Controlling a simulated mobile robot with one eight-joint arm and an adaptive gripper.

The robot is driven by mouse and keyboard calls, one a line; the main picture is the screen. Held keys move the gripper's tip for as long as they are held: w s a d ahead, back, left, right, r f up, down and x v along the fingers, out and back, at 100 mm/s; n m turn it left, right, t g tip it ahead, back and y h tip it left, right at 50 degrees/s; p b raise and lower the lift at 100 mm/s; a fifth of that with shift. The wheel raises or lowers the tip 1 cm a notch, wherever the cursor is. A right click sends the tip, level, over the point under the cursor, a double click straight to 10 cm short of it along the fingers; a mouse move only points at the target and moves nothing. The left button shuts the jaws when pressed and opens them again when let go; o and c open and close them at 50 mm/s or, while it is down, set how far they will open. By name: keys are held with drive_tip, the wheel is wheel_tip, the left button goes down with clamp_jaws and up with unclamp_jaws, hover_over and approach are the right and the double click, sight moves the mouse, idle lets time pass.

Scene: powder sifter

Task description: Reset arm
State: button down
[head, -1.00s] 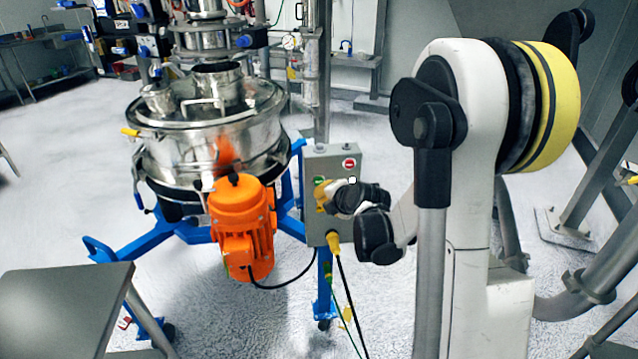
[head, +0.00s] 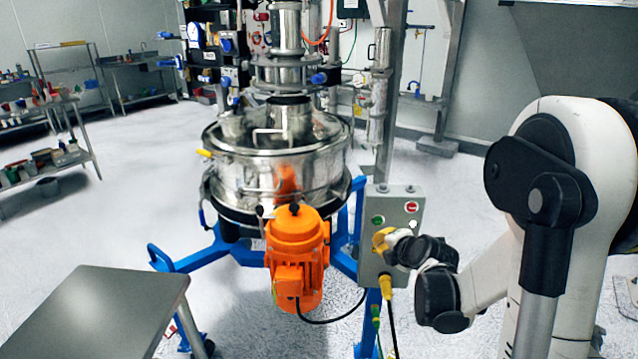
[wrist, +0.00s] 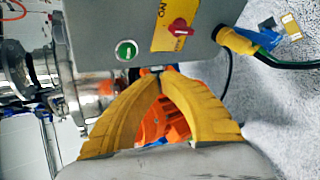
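My gripper (head: 380,239) is at the front of the grey control box (head: 398,212), and its dark wrist comes in from the right. In the wrist view, the two yellow fingers of my gripper (wrist: 158,71) meet at the tips, with nothing seen between them. The tips are close to the box's edge; I cannot tell whether they touch it. A green button (head: 378,219) and a red button (head: 411,207) show on the box. In the wrist view, the green knob (wrist: 126,49) and a red switch (wrist: 180,27) on a yellow plate show.
The steel sifter (head: 275,165) stands on a blue frame (head: 185,262), left of the box, with an orange motor (head: 297,250) in front. A grey table (head: 110,305) is at lower left. Shelves (head: 45,140) stand far left. Cables hang below the box. Open floor lies between.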

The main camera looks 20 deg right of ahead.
drive_tip(key=s+a+r+m+g+y, duration=0.1)
drive_tip(key=s+a+r+m, duration=0.4)
drive_tip(key=s+a+m, duration=0.25)
drive_tip(key=s+a+r+m+g, duration=0.2)
drive_tip(key=s+a+r+m, duration=0.2)
drive_tip(key=s+a+m, duration=0.3)
drive_tip(key=s+a+m+g, duration=0.1)
drive_tip(key=s+a+m, duration=0.2)
drive_tip(key=s+m, duration=0.3)
drive_tip(key=s, duration=0.5)
